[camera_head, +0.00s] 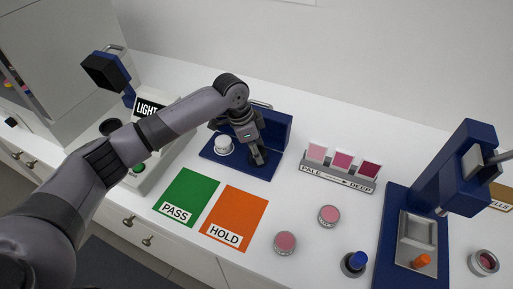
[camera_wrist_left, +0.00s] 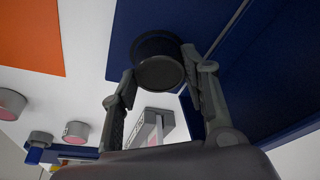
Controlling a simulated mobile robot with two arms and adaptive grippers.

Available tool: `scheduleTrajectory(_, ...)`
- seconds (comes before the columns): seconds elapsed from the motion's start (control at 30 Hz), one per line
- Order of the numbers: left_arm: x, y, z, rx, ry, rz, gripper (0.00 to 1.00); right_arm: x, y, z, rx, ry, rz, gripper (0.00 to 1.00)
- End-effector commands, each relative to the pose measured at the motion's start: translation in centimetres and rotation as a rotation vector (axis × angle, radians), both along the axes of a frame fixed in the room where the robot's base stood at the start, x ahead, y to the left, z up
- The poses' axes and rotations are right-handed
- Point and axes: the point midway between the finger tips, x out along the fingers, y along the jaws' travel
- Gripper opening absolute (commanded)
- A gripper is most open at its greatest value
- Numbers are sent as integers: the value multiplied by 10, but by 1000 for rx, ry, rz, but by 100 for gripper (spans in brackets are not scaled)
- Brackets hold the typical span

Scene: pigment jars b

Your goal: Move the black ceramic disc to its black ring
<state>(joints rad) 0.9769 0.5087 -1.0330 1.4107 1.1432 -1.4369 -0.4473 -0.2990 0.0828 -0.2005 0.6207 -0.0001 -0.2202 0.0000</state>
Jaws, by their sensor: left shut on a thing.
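My left gripper (camera_head: 256,150) is over the blue stand (camera_head: 213,154), pointing down. In the left wrist view its two fingers (camera_wrist_left: 160,72) are shut on the black ceramic disc (camera_wrist_left: 158,70), one on each side. In the head view the disc is mostly hidden by the fingers. A white disc (camera_head: 224,143) sits on the stand just left of my gripper. My right gripper is not in view.
The light box (camera_head: 150,107) stands left. Green PASS (camera_head: 188,193) and orange HOLD (camera_head: 236,212) mats lie in front. A shade rack (camera_head: 338,174), pink jars (camera_head: 329,215) (camera_head: 285,243), a blue-topped piece (camera_head: 356,262) and a blue press (camera_head: 395,222) stand right. The stand's back wall is close behind my gripper.

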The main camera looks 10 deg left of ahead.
Motion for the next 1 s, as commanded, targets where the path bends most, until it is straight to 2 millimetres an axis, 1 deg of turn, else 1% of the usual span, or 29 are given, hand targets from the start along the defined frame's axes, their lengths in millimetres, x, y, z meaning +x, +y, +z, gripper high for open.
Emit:
scheduleTrajectory(0.2,0,0,-3,0,1,0,10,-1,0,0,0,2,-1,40)
scheduleTrajectory(0.23,0,0,-3,0,0,0,44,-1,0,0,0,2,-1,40)
scheduleTrajectory(0.5,0,0,-2,0,1,0,62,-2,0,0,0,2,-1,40)
scheduleTrajectory(0.83,0,0,0,0,0,0,62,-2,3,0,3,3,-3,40)
scheduleTrajectory(0.93,0,2,8,-1,-1,0,62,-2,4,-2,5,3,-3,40)
scheduleTrajectory(1.0,-1,4,18,-1,-3,1,62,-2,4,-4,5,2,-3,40)
